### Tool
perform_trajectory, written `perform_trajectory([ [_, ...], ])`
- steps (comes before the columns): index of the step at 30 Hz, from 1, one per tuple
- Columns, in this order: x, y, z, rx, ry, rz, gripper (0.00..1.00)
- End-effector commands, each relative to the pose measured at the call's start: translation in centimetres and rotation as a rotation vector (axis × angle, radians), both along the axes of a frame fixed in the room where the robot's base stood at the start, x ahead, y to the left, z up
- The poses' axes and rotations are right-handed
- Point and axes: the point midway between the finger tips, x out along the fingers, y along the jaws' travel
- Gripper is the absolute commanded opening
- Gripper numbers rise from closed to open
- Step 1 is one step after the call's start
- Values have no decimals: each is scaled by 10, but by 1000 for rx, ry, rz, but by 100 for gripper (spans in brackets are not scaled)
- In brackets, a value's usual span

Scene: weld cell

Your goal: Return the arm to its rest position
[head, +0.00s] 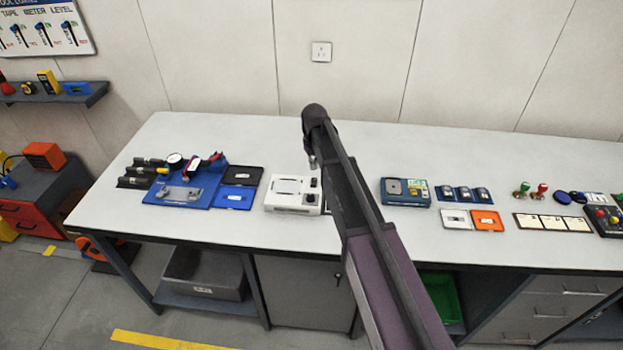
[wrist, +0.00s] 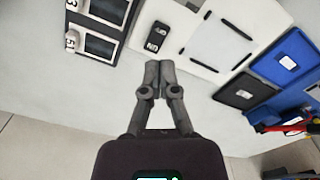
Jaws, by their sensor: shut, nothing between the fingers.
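My arm reaches out over the white-topped workbench (head: 366,138) in the head view, its end above the middle of the bench. My gripper (wrist: 158,66) shows in the wrist view with its two fingertips together and nothing between them. Below it in the wrist view is a white device (wrist: 205,30) with a dark switch plate (wrist: 156,37).
A blue mat (head: 208,174) with a gauge and parts lies left. A blue-grey scale (head: 405,192), small cards, stamps and a control box (head: 604,220) stand right. A grey bin (head: 203,272) sits under the bench. The back strip of the bench is clear.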

Motion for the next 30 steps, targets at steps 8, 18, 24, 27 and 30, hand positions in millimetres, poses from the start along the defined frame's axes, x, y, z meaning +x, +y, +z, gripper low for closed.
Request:
perform_trajectory([
  [8,0,0,0,0,0,0,0],
  [18,-31,-35,0,0,0,-57,0],
  [24,-85,-92,0,0,0,-159,0],
  [27,-118,-122,0,0,0,-222,0],
  [30,-152,-150,0,-1,0,-286,0],
])
